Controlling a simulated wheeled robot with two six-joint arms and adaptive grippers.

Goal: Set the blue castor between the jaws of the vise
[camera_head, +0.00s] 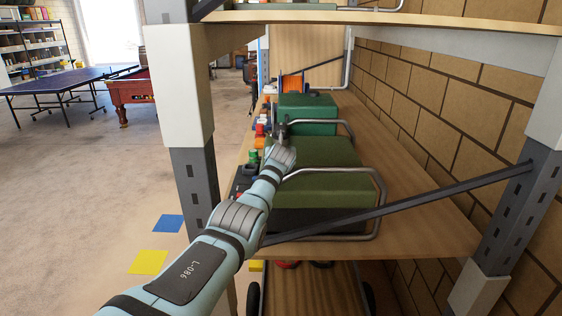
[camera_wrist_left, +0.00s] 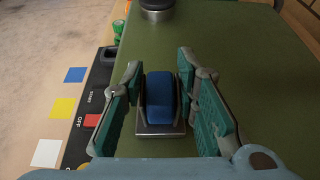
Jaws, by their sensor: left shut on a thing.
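The blue castor (camera_wrist_left: 161,92), a blue wheel with a grey metal plate, shows in the left wrist view between the teal finger pads of my left gripper (camera_wrist_left: 160,75). My left gripper is shut on it, above an olive-green top. In the head view my left arm reaches away over the shelf, and its gripper (camera_head: 280,132) is small and partly hidden by its own wrist; the castor cannot be made out there. I cannot identify the vise with certainty in either view. My right gripper is not in view.
An olive-green machine (camera_head: 325,155) with a bent metal tube frame (camera_head: 376,190) stands on the wooden shelf. A green case (camera_head: 308,108) stands behind it. A dark cylinder with a metal base (camera_wrist_left: 157,12) is ahead. A grey shelf post (camera_head: 197,180) and diagonal brace (camera_head: 415,203) bound the space.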

